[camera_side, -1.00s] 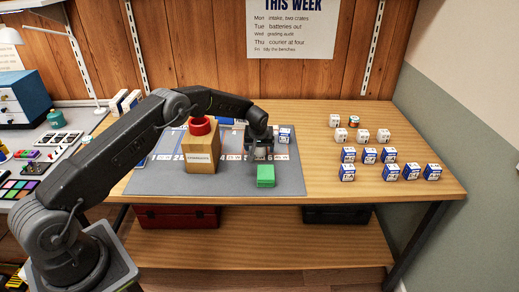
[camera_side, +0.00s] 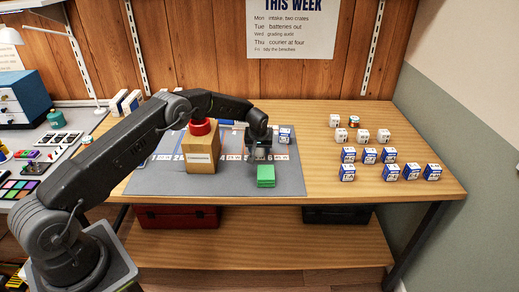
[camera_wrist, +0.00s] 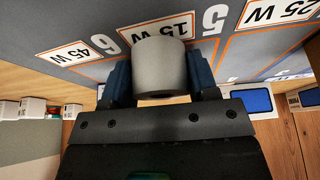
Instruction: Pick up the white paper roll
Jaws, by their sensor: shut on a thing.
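The white paper roll (camera_wrist: 162,70) sits between the two blue fingers of my gripper (camera_wrist: 160,88) in the wrist view. It looks pale grey there, with its round end and dark core hole facing the camera. The fingers press on both its sides. In the side view my gripper (camera_side: 259,158) points down over the grey mat (camera_side: 225,187). The roll is hard to make out there, hidden by the gripper. I cannot tell whether it is clear of the mat.
A green block (camera_side: 266,176) lies just in front of my gripper. A cardboard box (camera_side: 201,155) with a red ring (camera_side: 200,127) on top stands to the left. Several white and blue boxes (camera_side: 387,171) stand on the right of the table. A white box (camera_side: 285,135) stands behind the gripper.

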